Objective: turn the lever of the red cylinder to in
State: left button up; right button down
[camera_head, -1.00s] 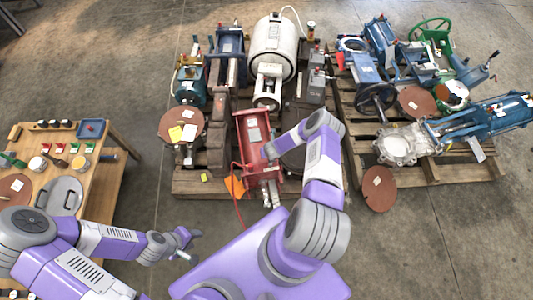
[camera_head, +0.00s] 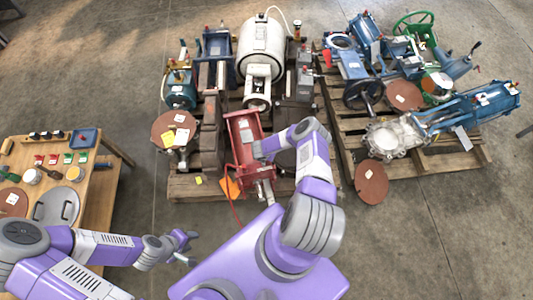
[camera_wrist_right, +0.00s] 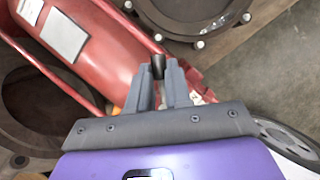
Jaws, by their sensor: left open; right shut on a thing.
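The red cylinder (camera_head: 240,128) lies on the left pallet near its front edge, with a red hose trailing from it. It also fills the upper left of the right wrist view (camera_wrist_right: 105,50). My right gripper (camera_head: 257,150) reaches to the cylinder's right side. In the right wrist view its fingers (camera_wrist_right: 159,82) are shut on a small dark lever grip (camera_wrist_right: 158,65) beside the red body. The rest of the lever is hidden, and I cannot read any in or out marking. My left gripper (camera_head: 190,246) is open and empty over the floor, left of my body.
The left pallet (camera_head: 190,187) also holds a white tank (camera_head: 262,48), a blue machine (camera_head: 217,45) and rusty discs. A second pallet (camera_head: 455,162) at right carries blue and green machines. A wooden table (camera_head: 103,190) with small parts stands at left. Floor between table and pallet is clear.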

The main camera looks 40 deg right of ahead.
dwell(0.4)
jog(key=c, duration=1.1)
grip_release()
jog(key=shift+o, duration=0.2)
jog(key=p+v, duration=0.3)
jog(key=v, duration=0.4)
jog(key=shift+r+p, duration=0.3)
jog(key=shift+p, duration=0.05)
jog(key=shift+a, duration=0.15)
